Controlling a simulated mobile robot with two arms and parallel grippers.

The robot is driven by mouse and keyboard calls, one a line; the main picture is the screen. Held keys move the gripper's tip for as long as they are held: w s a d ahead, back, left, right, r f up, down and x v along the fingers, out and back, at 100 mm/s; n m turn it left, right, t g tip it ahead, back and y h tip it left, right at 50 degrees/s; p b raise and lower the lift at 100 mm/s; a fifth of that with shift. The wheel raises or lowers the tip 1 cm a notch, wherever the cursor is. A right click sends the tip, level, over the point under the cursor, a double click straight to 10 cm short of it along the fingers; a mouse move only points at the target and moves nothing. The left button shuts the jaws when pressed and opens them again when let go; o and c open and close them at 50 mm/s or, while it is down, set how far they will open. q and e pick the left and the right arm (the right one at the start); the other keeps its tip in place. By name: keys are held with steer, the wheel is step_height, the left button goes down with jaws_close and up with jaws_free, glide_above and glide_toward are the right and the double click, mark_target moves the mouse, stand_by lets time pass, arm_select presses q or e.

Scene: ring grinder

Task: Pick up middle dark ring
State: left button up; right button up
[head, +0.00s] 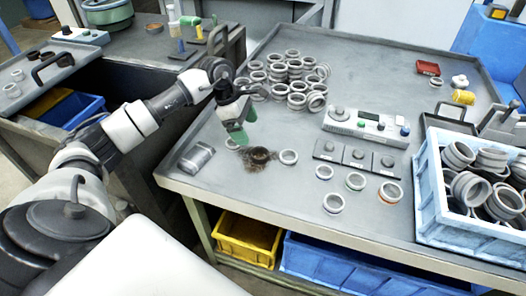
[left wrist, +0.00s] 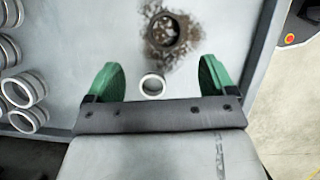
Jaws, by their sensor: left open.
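The dark ring (head: 258,157) lies on the grey table near its front edge, between two light rings, with a brown grimy patch around it. In the left wrist view the dark ring (left wrist: 165,32) is at the top centre, beyond the fingertips. My left gripper (head: 240,122), with green fingers, is above the table, just behind and left of the dark ring. It is open and empty; its fingers (left wrist: 158,78) are spread wide in the left wrist view. A light ring (left wrist: 152,85) shows on the table between them. My right gripper is not in view.
A pile of grey rings (head: 290,78) lies behind my left gripper. A grey block (head: 196,158) lies left of the dark ring. To the right are a control box (head: 366,127), a row of small knob units (head: 357,156) and a blue crate (head: 450,215) of rings.

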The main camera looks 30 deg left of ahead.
mark_target(259, 150)
arm_select(q)
steer(key=x, duration=0.3)
steer(key=shift+d+f, duration=0.15)
steer(key=shift+f, duration=0.15)
steer(key=x, duration=0.4)
steer(key=shift+s+d+f, duration=0.25)
steer(key=shift+d+f, duration=0.05)
steer(key=shift+d, duration=0.15)
steer(key=shift+f, duration=0.15)
steer(key=c, duration=1.1)
